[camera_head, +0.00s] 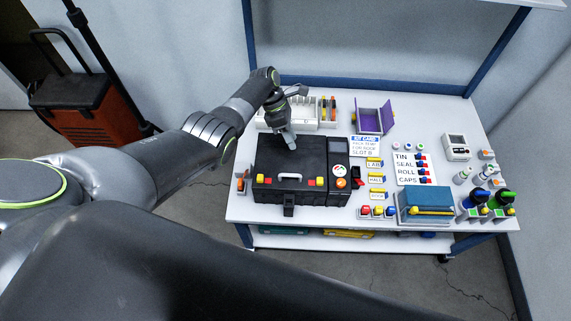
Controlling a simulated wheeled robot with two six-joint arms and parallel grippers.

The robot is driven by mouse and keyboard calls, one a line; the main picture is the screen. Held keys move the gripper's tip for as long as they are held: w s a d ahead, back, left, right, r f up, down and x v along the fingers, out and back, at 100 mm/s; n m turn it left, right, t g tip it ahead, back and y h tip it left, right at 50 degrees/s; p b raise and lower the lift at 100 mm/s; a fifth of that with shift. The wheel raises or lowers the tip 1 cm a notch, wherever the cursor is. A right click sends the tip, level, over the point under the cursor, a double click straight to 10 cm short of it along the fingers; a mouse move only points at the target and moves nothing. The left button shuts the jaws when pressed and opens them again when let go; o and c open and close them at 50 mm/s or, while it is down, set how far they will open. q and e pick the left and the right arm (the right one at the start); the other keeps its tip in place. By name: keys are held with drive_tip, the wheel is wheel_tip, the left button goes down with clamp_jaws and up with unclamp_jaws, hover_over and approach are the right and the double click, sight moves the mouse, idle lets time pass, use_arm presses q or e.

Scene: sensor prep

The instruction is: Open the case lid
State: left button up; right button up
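The black case (270,165) sits on the left half of the white workbench with its lid down. My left gripper (291,142) points down over the rear part of the lid, left of the case's middle. I cannot tell whether it touches the lid, and its fingers are too small to show a gap. My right gripper is not in view.
Behind the case stands a white divided bin (328,112). A purple open box (370,119) is at the back. To the right are a label card (408,166), a teal box (428,200) and several bottles. The bench's front left corner (240,214) is bare.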

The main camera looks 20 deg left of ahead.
use_arm(q)
drive_tip(key=s+f+t, duration=0.1)
drive_tip(key=s+d+f+t+p, duration=0.1)
drive_tip(key=s+f, duration=0.1)
drive_tip(key=s+d+f+t+y+p, duration=0.1)
drive_tip(key=s+f, duration=0.1)
drive_tip(key=shift+s+f+m, duration=0.2)
drive_tip(key=shift+f+m, duration=0.05)
drive_tip(key=shift+m, duration=0.15)
drive_tip(key=shift+a+f+t, duration=0.1)
drive_tip(key=shift+f+t, duration=0.05)
drive_tip(key=shift+t, duration=0.25)
